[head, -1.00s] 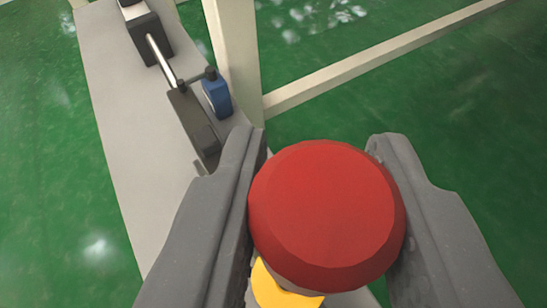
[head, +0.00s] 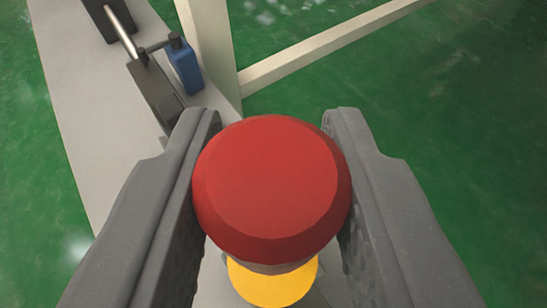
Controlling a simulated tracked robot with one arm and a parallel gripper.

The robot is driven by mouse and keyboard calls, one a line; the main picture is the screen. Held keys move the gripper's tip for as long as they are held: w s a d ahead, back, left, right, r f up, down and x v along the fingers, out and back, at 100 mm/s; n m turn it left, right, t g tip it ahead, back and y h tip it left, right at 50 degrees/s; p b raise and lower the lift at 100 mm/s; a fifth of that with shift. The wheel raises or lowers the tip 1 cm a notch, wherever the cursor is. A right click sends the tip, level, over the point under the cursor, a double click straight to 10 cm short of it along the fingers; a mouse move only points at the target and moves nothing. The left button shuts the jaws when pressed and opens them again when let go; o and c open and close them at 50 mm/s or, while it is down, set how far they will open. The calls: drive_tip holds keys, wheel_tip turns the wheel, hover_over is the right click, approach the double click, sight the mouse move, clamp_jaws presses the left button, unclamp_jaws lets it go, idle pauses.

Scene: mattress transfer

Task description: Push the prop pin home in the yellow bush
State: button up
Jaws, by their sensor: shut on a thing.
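The prop pin shows as a large red knob (head: 268,185) between the two grey fingers of my gripper (head: 270,160). My gripper is shut on the knob from both sides. The yellow bush (head: 273,284) is just below the knob in the picture, on the grey beam.
A grey beam (head: 75,125) runs from the upper left down under my gripper. A dark latch with a metal rod (head: 121,32) and a blue padlock-like block (head: 185,66) sit on it. A cream post (head: 207,45) and rail (head: 330,45) stand behind. Green floor lies on both sides.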

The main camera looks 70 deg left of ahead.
drive_tip(key=shift+f, duration=0.85)
drive_tip(key=shift+p, duration=0.75)
idle(1.2)
drive_tip(key=shift+f+b, duration=1.4)
drive_tip(key=shift+f, duration=2.65)
drive_tip(key=o, duration=1.2)
drive_tip(key=shift+c, duration=0.2)
drive_tip(key=shift+d, duration=0.1)
